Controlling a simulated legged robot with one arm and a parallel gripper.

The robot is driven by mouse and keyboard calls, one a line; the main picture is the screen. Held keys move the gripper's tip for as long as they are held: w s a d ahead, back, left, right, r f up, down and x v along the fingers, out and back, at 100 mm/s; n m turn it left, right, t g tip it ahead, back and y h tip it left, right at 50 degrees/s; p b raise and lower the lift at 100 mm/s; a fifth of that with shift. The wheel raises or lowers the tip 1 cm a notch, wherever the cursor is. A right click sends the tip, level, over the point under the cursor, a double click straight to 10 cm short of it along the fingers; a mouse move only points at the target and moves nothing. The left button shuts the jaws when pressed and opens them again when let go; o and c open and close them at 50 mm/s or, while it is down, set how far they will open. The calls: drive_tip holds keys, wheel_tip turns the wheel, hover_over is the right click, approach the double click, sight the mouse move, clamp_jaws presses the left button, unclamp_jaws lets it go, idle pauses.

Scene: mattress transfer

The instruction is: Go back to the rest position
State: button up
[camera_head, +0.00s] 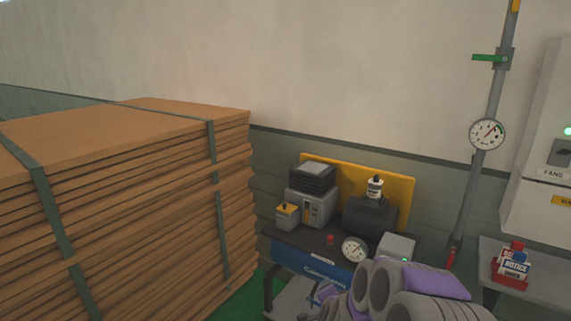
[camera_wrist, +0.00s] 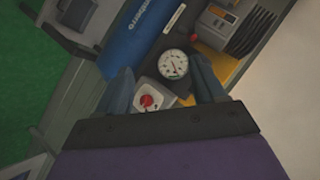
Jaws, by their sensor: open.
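My arm, with grey joints and purple covers, shows at the bottom right of the head view, in front of the workbench (camera_head: 300,243). My gripper (camera_wrist: 163,78) shows in the wrist view, its two blue-grey fingers spread apart with nothing held between them. Beyond the fingers lie a round white gauge (camera_wrist: 173,64) and a light box with a red knob (camera_wrist: 150,97). The gauge also stands on the bench in the head view (camera_head: 354,249). The fingertips are mostly hidden behind the arm in the head view. No mattress is in view.
A tall strapped stack of brown sheets (camera_head: 120,200) fills the left. The bench carries a grey unit (camera_head: 311,208), a dark cylinder (camera_head: 370,219) and a yellow backboard (camera_head: 400,188). A pipe with a gauge (camera_head: 487,134), a wall cabinet (camera_head: 545,160) and a side shelf (camera_head: 545,285) stand right.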

drive_tip(key=s+a+r+n+g+y, duration=0.2)
drive_tip(key=s+a+r+n+g, duration=0.15)
drive_tip(key=s, duration=0.45)
drive_tip(key=s+a+r+n+g+y, duration=0.15)
drive_tip(key=s+r+n, duration=0.25)
drive_tip(key=s, duration=0.5)
drive_tip(key=s+d+r+n+g, duration=0.1)
drive_tip(key=s+r+g, duration=0.1)
drive_tip(key=s, duration=0.8)
drive_tip(key=s+d+r+n+g+h, duration=0.1)
drive_tip(key=s+d+r+n+g, duration=0.1)
drive_tip(key=s, duration=0.8)
drive_tip(key=s+d+r+n+g+h, duration=0.1)
drive_tip(key=s+g, duration=0.3)
drive_tip(key=s, duration=0.6)
drive_tip(key=shift+s+d+r+n, duration=0.3)
drive_tip(key=shift+d+r+n, duration=0.25)
drive_tip(key=shift+d+r, duration=0.1)
